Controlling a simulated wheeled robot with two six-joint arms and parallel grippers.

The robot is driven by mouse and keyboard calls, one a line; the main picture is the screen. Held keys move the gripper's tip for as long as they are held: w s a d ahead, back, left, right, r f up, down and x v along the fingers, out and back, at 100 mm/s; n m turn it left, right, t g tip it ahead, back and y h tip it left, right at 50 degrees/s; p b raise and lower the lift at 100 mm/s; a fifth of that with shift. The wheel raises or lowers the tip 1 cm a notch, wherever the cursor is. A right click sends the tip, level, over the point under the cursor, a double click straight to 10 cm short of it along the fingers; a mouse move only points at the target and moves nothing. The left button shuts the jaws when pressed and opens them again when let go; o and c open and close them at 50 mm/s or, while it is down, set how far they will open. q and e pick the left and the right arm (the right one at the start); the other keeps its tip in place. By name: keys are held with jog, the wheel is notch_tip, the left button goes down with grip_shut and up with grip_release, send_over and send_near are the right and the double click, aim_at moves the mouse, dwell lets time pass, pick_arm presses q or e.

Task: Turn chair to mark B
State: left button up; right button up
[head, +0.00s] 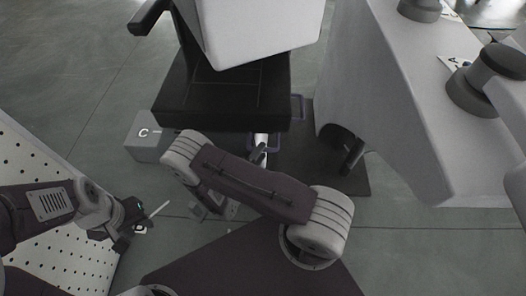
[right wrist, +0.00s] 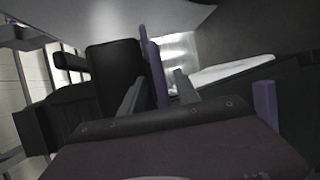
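The chair's black seat (head: 222,95) is at the upper middle of the head view, with a black armrest (head: 148,15) at upper left. A pale, box-like shape covers part of the seat. Small purple loops (head: 299,107) show at its right edge. A grey block marked C (head: 145,145) is left of the seat.
A large pale panel (head: 400,110) stands right of the chair. A white perforated panel (head: 75,250) is at lower left. A small lettered card (head: 452,62) lies at upper right. Grey floor (head: 65,85) is clear at upper left.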

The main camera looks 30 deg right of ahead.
jog(key=shift+x, duration=1.25)
grip_shut()
dwell(0.4)
